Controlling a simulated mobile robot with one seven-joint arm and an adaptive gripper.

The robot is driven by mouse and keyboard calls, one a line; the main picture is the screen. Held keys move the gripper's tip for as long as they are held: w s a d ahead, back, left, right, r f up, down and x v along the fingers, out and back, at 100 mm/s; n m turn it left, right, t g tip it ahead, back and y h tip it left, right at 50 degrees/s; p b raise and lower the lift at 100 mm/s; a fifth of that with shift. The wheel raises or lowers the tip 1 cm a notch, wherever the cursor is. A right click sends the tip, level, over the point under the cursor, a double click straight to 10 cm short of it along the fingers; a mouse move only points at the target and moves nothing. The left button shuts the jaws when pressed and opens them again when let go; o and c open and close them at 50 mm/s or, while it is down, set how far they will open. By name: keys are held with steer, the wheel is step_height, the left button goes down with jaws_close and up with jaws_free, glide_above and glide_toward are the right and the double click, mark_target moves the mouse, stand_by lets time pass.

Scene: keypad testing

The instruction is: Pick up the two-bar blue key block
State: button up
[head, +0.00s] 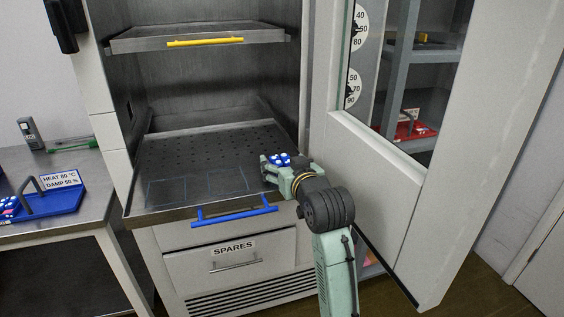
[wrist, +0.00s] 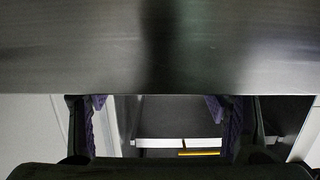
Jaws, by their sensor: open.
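A small blue block with white marks (head: 280,159) shows just behind my gripper (head: 267,168) in the head view, at the right front of the perforated tray (head: 200,150). I cannot count its bars, or tell whether it touches the gripper. My gripper is open, low over the tray's front right. In the wrist view the open fingers (wrist: 163,115) stand apart at left and right, with no block visible between them. Another blue piece with white marks (head: 9,205) lies in the blue tray (head: 68,201) on the left bench.
The blue handle (head: 234,216) runs along the tray's front edge. A shelf with a yellow handle (head: 205,42) is above. The open cabinet door (head: 385,170) stands close on the right. A SPARES drawer (head: 230,264) is below. The tray's left and middle are clear.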

steer(key=shift+w+a, duration=0.1)
steer(key=shift+w, duration=0.05)
steer(key=c, duration=1.2)
steer(key=shift+c, duration=0.5)
